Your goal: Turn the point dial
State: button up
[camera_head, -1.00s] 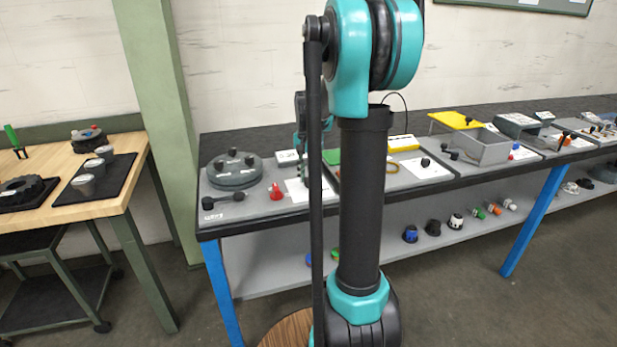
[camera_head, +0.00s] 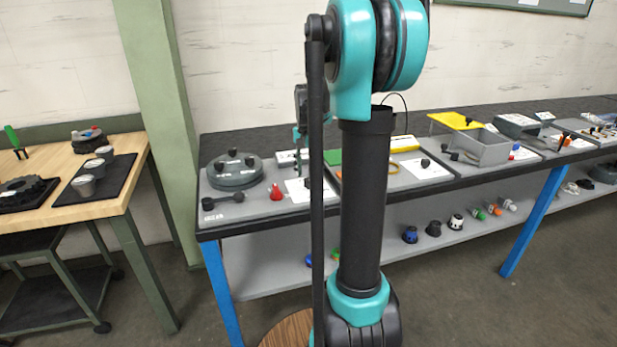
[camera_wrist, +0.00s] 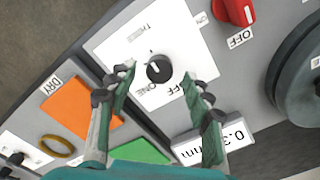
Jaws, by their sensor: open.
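The point dial (camera_wrist: 158,68) is a small black round knob with a light pointer mark, on a white plate (camera_wrist: 118,46) printed with OFF and ONE; a further label is hard to read. In the wrist view my gripper (camera_wrist: 159,74) is open, with one fingertip on each side of the dial and gaps between. I cannot tell its height over the plate. In the head view the white plate (camera_head: 293,191) lies on the bench, partly behind my arm. My gripper (camera_head: 300,140) shows there only in part, above the plate.
A red switch (camera_wrist: 236,11) marked OFF and a grey round housing (camera_wrist: 298,78) lie right of the dial. A small display (camera_wrist: 213,139) is below right. An orange panel (camera_wrist: 80,108), a green panel (camera_wrist: 138,153) and a brass ring (camera_wrist: 57,145) are lower left.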

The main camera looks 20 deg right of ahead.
aim_at(309, 180)
notch_tip(309, 180, up, 10)
dwell(0.4)
jog(key=shift+s+f, duration=0.1)
jog(key=s+a+f+n+t, duration=0.2)
jog(key=s+a+f+n, duration=0.1)
jog(key=s+f, duration=0.8)
jog(key=s+a+f+n+t, duration=0.2)
jog(key=s+a+f+n, duration=0.2)
jog(key=s+f, duration=0.6)
jog(key=s+n, duration=0.2)
jog(key=shift+s+a+f, duration=0.2)
jog(key=shift+s+f, duration=0.1)
jog(key=shift+f, duration=0.1)
dwell(0.5)
